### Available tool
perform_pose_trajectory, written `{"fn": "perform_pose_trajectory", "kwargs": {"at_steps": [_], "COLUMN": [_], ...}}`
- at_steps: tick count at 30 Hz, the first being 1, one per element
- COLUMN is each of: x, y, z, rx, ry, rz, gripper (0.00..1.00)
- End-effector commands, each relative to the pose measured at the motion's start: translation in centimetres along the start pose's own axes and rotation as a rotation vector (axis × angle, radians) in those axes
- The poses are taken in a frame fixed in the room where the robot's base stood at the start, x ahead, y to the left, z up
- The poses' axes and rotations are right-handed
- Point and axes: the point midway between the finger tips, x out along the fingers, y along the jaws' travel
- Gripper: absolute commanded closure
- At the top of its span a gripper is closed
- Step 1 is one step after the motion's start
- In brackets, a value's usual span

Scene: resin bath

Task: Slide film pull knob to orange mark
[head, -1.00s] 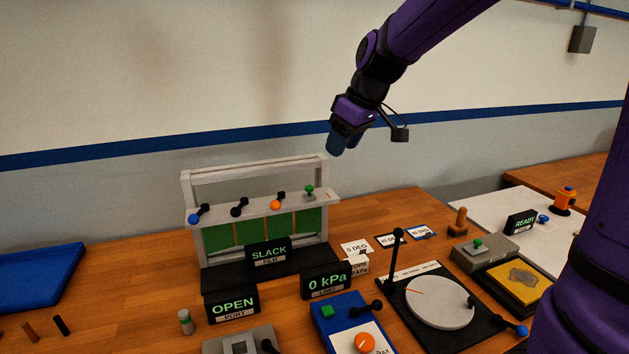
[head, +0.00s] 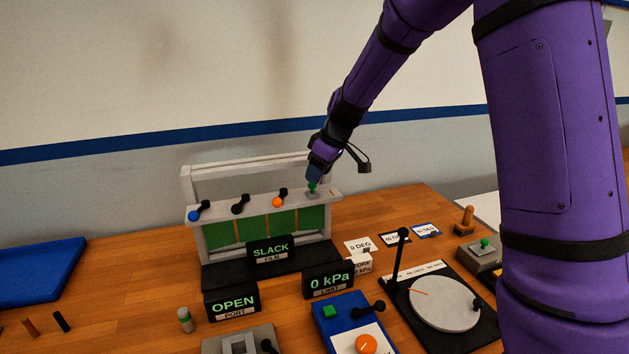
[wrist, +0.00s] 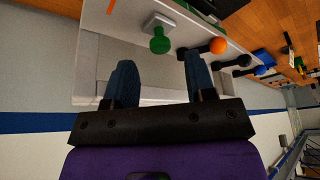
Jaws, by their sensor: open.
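The film pull knob looks to be the green knob (head: 313,188) on a small grey block, at the right part of the white frame's top ledge (head: 258,206). It also shows in the wrist view (wrist: 160,42). The orange mark (head: 332,192) is a short line on the ledge to the right of the knob; it also shows in the wrist view (wrist: 110,7). My gripper (head: 314,181) is right above the knob in the head view. In the wrist view my gripper (wrist: 160,75) is open, with the knob ahead of its fingertips and nothing between them.
Levers with a blue ball (head: 194,216), a black end (head: 238,209) and an orange ball (head: 278,202) stand left of the knob. A display below reads SLACK (head: 270,250). A dial plate (head: 443,300) with an upright black post (head: 401,262) stands at right front.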

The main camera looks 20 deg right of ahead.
Motion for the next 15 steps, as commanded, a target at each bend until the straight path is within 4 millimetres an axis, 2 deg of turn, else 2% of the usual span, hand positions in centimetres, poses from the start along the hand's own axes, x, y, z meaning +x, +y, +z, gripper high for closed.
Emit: {"fn": "perform_pose_trajectory", "kwargs": {"at_steps": [3, 6, 15], "x": [1.7, 2.6, 3.3], "y": [0.0, 0.0, 0.0], "z": [0.0, 0.0, 0.0], "rx": [0.002, 0.0, 0.001], "ry": [-0.001, 0.0, 0.0], "rz": [-0.002, 0.0, 0.0], "gripper": [0.5, 0.5, 0.5]}}
